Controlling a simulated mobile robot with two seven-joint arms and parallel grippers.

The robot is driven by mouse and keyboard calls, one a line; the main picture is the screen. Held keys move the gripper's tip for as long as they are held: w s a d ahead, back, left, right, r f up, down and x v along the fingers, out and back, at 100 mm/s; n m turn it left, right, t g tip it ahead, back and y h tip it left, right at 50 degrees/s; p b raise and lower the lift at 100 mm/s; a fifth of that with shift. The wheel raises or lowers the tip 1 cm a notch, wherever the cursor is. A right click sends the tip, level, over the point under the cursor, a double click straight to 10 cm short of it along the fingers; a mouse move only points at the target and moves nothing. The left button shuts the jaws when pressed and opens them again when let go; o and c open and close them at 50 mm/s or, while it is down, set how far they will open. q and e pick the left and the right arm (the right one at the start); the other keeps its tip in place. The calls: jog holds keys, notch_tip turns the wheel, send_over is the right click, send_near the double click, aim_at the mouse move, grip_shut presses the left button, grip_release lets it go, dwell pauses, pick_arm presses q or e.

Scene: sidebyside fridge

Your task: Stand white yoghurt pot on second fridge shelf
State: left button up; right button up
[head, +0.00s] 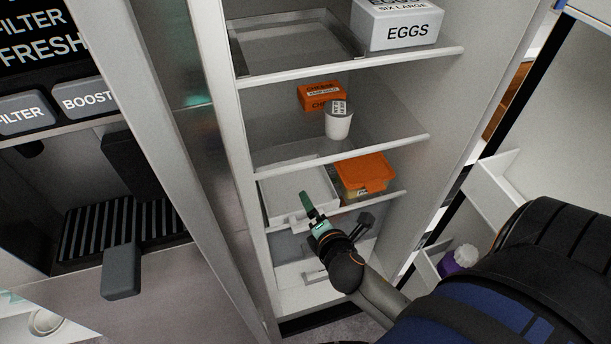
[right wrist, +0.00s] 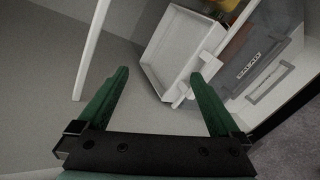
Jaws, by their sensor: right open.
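The white yoghurt pot (head: 339,122) has a printed lid and is upright on a fridge shelf (head: 385,142), near its front edge, just in front of an orange cheese box (head: 318,95). My right gripper (head: 308,206) is open and empty. It is below and in front of the pot, apart from it, by the white tray one level lower. In the right wrist view nothing is between its green fingers (right wrist: 158,74), and the pot does not show. My left gripper is not in view.
The shelf above holds an egg box (head: 398,27) and a clear tray (head: 300,45). Below are the white tray (head: 276,212), also in the right wrist view (right wrist: 160,55), and an orange-lidded tub (head: 365,172). The right door's bin holds a purple bottle (head: 457,262). The pot's shelf is free at left.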

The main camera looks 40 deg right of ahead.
jog(key=s+a+f+m+g+y, duration=0.2)
jog(key=s+a+f+m+y, duration=0.4)
jog(key=m, duration=1.1)
jog(key=s+a+f, duration=0.4)
jog(key=s+a, duration=0.1)
jog(key=shift+s+a+f+g+y, duration=0.2)
jog(key=shift+g+y, duration=0.1)
jog(key=shift+y, duration=0.1)
